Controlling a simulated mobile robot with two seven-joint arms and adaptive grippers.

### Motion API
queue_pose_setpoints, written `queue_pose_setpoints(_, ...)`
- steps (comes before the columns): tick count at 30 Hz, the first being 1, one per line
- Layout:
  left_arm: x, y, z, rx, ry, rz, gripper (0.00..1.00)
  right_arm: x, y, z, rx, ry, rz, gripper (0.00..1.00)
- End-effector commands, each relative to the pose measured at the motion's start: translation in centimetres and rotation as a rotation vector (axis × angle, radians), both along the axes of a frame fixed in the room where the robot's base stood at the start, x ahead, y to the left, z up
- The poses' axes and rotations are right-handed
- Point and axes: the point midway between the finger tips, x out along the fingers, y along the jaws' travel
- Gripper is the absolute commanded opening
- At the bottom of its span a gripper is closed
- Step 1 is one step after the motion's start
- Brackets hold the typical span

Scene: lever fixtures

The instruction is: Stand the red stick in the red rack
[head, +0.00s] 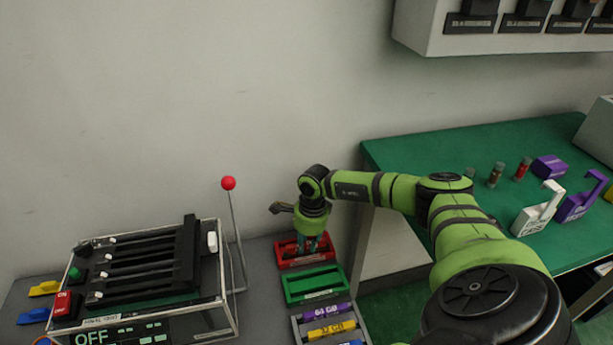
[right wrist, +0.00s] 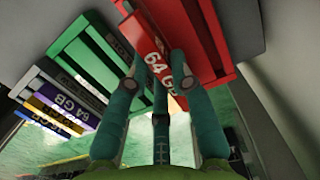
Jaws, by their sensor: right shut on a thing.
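The red rack (head: 290,263) lies on the grey surface at the back, and it also shows at the top of the right wrist view (right wrist: 215,30). My right gripper (head: 311,243) points down right over it. In the right wrist view my right gripper's teal fingers (right wrist: 152,82) are shut on the red stick (right wrist: 150,45), which has a "64 GB" label. The stick is beside or partly in the rack; I cannot tell whether its end is seated. In the head view the fingers largely hide the stick. My left gripper is not in view.
A green rack (head: 313,284) lies just in front of the red one. A grey rack (head: 298,328) with purple, yellow and blue sticks is nearer. A lever with a red ball (head: 228,183) and a black-slotted box (head: 150,262) stand to the left. A green table (head: 420,154) is at right.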

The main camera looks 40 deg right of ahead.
Motion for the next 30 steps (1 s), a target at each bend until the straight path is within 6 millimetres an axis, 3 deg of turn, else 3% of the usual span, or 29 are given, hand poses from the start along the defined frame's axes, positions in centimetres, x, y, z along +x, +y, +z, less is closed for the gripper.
queue_pose_setpoints(26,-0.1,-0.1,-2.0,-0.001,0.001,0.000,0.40,0.0,0.0,-2.3,0.000,0.000,0.000,0.00)
queue_pose_setpoints(27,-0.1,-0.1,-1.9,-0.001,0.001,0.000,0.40,0.0,0.0,-2.2,0.000,-0.001,0.000,0.40)
queue_pose_setpoints(28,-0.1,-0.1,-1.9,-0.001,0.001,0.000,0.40,0.0,0.0,-2.1,0.001,0.000,0.000,0.51)
queue_pose_setpoints(30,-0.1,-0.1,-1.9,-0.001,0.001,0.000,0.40,0.0,0.0,-2.1,0.000,0.000,0.000,0.51)
